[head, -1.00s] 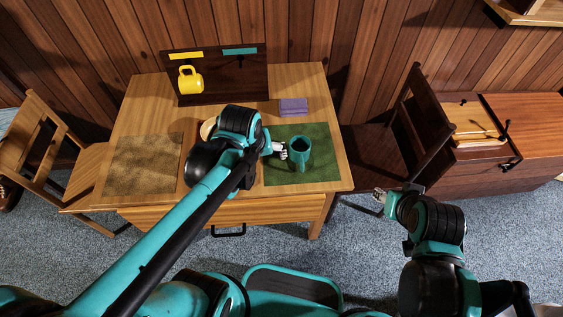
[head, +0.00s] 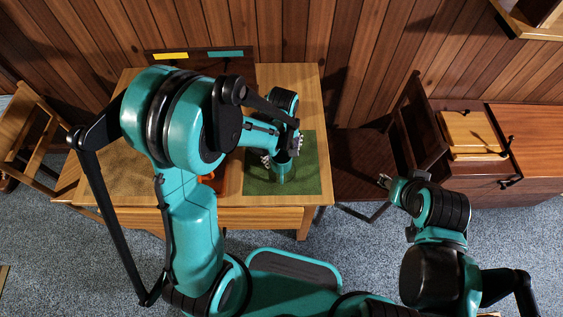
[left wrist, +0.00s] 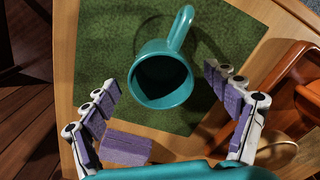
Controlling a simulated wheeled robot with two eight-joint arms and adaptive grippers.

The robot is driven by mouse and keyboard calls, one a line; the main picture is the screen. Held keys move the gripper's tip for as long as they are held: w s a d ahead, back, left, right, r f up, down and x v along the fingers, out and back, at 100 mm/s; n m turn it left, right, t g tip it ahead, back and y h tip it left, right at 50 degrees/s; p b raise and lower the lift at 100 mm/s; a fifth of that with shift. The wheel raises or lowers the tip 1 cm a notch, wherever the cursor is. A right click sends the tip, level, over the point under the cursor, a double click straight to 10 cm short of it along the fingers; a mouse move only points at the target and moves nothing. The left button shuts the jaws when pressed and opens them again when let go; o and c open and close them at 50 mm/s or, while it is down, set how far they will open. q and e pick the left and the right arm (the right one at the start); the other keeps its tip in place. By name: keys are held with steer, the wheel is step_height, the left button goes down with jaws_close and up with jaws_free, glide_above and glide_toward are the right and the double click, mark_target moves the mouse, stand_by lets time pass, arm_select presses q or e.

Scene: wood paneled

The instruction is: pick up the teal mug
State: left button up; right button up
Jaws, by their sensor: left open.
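The teal mug (head: 282,174) stands on the green mat (head: 310,175) on the wooden table, partly hidden by my left arm in the head view. In the left wrist view the mug (left wrist: 161,78) is seen from above, its dark opening facing the camera and its handle pointing to the top right. My left gripper (left wrist: 160,84) is open, its purple-padded fingers spread on either side of the mug, with a visible gap on both sides. My right gripper (head: 384,181) is empty, off the table's right side; its jaw opening is too small to judge.
A reddish-brown object (left wrist: 296,85) lies at the mat's other side. A dark chair (head: 365,160) is at the right.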

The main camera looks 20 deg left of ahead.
arm_select(q)
step_height(320, 180, down, 3)
steer(key=shift+f+b, duration=0.1)
steer(key=shift+b, duration=0.4)
steer(key=shift+s, duration=0.1)
steer(key=shift+c, duration=0.4)
steer(key=c, duration=1.3)
steer(key=shift+c, duration=0.2)
